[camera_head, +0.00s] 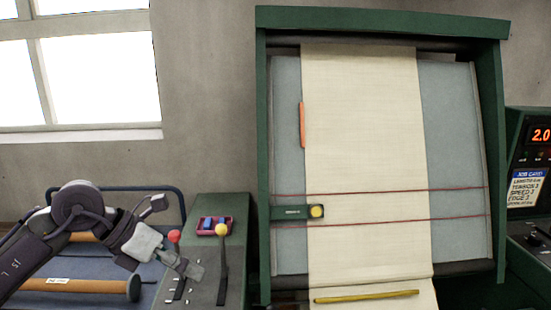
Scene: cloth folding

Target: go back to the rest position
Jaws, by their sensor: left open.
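My left arm comes in from the left edge, and my left gripper (174,238) hangs at the lower left over the green control console (238,208). Its fingers are spread apart and nothing shows between them. The lower finger overlaps the base of the levers in the picture; I cannot tell whether it touches them. A red-knobbed lever (174,237) stands beside the gripper, and a yellow-knobbed lever (222,230) stands upright to its right. My right gripper is not in view.
A green-framed machine (489,140) carries a cream cloth strip (365,130) past two red lines and an orange piece (302,125). A yellow bar (367,297) lies across the cloth low down. A rolled rod (85,287) lies behind my arm. A control panel (530,170) reads 2.0 at right.

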